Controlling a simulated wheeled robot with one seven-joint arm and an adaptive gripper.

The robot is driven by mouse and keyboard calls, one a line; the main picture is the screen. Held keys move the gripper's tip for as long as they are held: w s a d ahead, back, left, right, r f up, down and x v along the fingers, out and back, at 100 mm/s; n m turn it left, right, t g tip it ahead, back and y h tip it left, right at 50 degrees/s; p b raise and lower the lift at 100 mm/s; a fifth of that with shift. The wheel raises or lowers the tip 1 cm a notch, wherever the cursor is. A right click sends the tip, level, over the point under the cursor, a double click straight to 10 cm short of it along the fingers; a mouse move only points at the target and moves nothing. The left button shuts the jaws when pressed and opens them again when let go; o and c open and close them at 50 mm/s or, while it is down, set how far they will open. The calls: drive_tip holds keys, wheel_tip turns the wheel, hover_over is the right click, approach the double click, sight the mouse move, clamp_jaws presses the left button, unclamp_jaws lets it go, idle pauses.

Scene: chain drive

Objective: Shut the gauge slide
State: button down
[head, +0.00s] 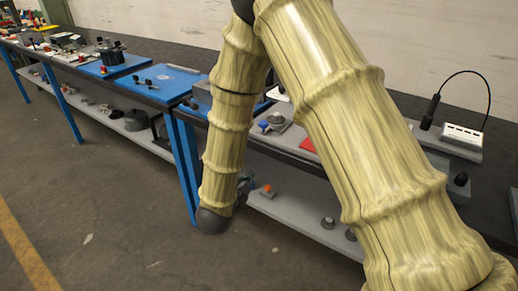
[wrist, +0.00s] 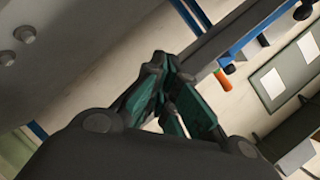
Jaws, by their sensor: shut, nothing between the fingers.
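I cannot pick out the gauge slide for certain in either view. In the head view a grey plate (head: 285,137) on the bench carries a round grey part (head: 276,118) and a blue piece (head: 264,127); I cannot tell whether it belongs to the gauge. My gripper (head: 245,186) is partly hidden behind my arm, low in front of the bench near its lower shelf. In the wrist view my gripper (wrist: 158,62) has its dark green fingers together and empty, close to a long grey edge.
The long dark bench (head: 155,67) on blue legs runs from far left to right. Its lower shelf (head: 300,222) holds loose parts, one with an orange top (head: 268,188). The floor at left is clear.

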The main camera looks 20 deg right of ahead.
drive_tip(key=a+r+m+g+h+b, duration=0.1)
drive_tip(key=a+r+m+h+b, duration=0.2)
drive_tip(key=r+m+h+b, duration=0.5)
drive_tip(key=m+y+p, duration=0.2)
approach(279, 117)
drive_tip(key=shift+v, duration=0.95)
drive_tip(key=shift+r, duration=0.1)
drive_tip(key=b+x, duration=0.1)
drive_tip(key=x, duration=0.7)
drive_tip(key=shift+w, duration=0.1)
